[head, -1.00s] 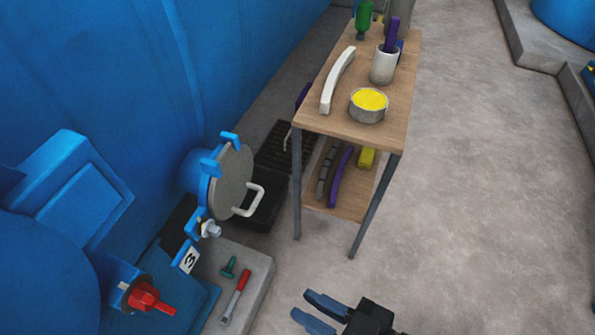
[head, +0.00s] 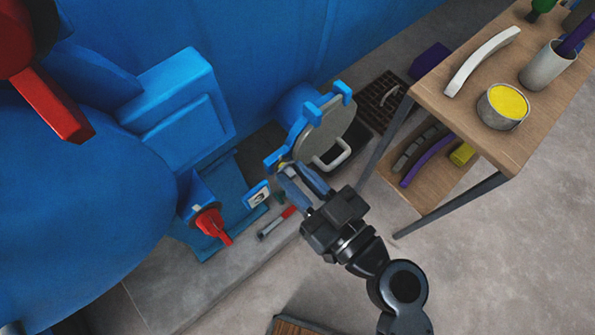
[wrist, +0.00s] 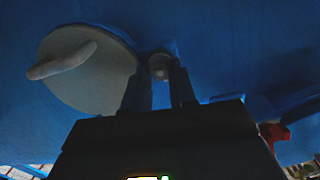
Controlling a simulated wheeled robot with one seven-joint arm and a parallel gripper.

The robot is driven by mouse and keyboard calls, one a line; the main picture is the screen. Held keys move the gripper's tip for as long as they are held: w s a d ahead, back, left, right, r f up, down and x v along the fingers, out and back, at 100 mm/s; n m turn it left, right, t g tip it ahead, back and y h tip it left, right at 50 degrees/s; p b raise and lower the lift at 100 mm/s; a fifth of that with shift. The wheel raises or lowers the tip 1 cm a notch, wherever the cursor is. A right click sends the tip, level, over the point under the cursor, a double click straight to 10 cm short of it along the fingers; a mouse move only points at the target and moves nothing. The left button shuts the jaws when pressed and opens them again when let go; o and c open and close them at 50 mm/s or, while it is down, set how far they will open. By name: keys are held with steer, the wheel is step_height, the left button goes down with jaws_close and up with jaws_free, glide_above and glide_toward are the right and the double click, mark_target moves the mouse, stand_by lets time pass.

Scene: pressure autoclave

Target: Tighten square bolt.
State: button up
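The square bolt shows in the wrist view (wrist: 159,67) as a small, dim grey piece between my fingertips, on a blue mount beside the round hatch. In the head view my fingers mostly hide it. My gripper (head: 299,178) points up and left at the hatch's lower edge; it also shows in the wrist view (wrist: 159,78). Its two fingers are apart, with a gap on either side of the bolt; contact cannot be made out. The grey hatch lid (head: 325,128) with a white handle sits against its blue port.
A red valve handle (head: 208,222) sticks out left of my gripper. A red-handled tool (head: 276,223) lies on the ledge below. A wooden table (head: 470,95) with a can and a cup stands to the right. Blue vessel walls fill the left.

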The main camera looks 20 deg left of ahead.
steer(key=shift+a, duration=0.15)
steer(key=shift+c, duration=0.2)
jaws_close()
